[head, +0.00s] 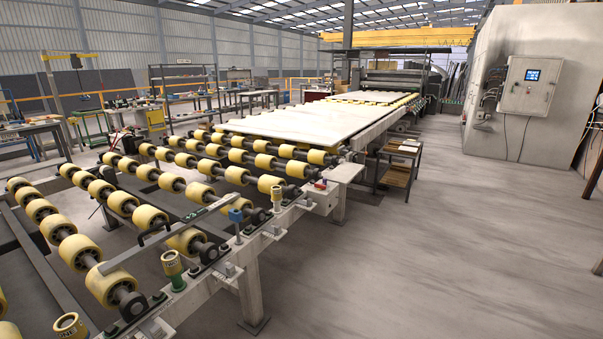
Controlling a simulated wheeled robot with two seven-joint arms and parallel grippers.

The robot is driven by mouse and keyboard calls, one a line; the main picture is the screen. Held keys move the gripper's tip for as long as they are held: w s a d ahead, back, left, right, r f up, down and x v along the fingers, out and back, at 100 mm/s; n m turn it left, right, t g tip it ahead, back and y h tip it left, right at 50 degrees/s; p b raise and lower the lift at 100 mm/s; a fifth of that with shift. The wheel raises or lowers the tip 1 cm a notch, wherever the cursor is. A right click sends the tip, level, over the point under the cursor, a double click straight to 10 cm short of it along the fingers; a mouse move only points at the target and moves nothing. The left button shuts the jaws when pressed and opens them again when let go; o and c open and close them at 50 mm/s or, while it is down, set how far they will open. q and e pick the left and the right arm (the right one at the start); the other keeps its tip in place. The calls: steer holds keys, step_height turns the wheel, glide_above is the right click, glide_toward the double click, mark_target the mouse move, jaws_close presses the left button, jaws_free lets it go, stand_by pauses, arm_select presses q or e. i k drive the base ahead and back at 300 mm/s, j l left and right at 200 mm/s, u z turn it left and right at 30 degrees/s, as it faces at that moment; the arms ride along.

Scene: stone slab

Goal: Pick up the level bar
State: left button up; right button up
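A long thin grey bar (187,222), which looks like the level bar, lies slanted across the yellow rollers near the front edge of the conveyor. A black handle-like piece (152,236) shows beside its middle. Neither of my grippers is in view.
The roller conveyor (248,172) runs away to the back, with pale stone slabs (290,122) on it. Yellow-topped cups (172,266) stand along its near rail, beside a blue block (236,215). A small cart (400,160) stands right of it; the right floor is clear.

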mark_target(114, 264)
steer(key=i+j+u, duration=0.15)
steer(key=j, duration=0.3)
steer(key=i+j+u, duration=0.15)
steer(key=j, duration=0.25)
steer(key=i+j+u, duration=0.2)
steer(key=j, duration=0.2)
